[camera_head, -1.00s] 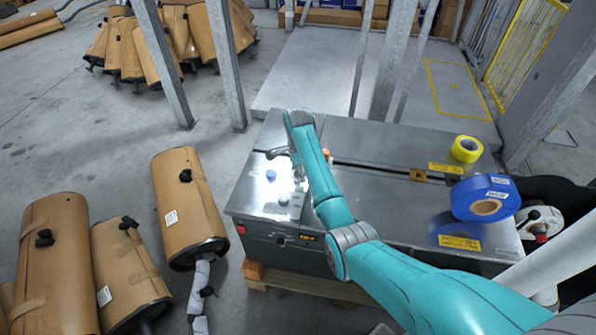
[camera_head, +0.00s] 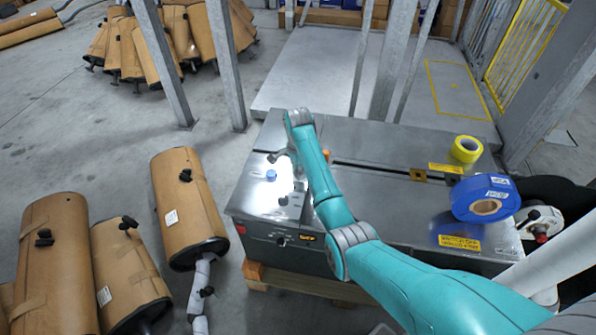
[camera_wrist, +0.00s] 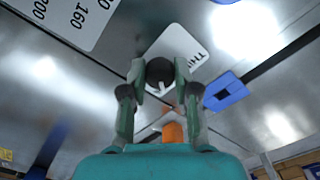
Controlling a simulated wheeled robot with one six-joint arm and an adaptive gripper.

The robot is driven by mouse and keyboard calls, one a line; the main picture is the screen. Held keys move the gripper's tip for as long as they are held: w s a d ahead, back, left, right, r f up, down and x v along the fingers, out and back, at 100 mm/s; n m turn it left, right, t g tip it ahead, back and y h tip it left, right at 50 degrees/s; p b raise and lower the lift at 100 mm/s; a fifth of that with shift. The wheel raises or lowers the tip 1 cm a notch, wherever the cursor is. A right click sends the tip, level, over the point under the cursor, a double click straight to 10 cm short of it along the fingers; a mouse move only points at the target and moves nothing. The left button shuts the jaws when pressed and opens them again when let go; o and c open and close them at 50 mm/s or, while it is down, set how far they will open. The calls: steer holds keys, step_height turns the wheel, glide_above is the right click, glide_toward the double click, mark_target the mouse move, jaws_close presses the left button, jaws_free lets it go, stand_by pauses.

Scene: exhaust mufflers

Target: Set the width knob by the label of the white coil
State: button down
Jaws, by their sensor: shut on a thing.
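In the wrist view my gripper (camera_wrist: 160,90) has its two fingers closed on a round black knob (camera_wrist: 160,70) with a white pointer mark. The knob stands on a white plate (camera_wrist: 178,48) with partly hidden lettering. Another white plate (camera_wrist: 62,15) carries numbers, with 160 readable. In the head view my gripper (camera_head: 298,184) is low over the left part of the metal machine, mostly hidden by my arm.
The grey metal machine (camera_head: 385,190) bears a blue coil (camera_head: 486,197) and a yellow roll (camera_head: 466,149) at its right. A blue button (camera_head: 271,175) is left of my gripper. Brown wrapped mufflers (camera_head: 188,205) stand to the left. A metal post (camera_head: 392,70) rises behind.

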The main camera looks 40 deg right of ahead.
steer(key=n, duration=1.1)
steer(key=shift+n, duration=2.3)
steer(key=c, duration=0.9)
jaws_free()
steer(key=shift+o, duration=0.2)
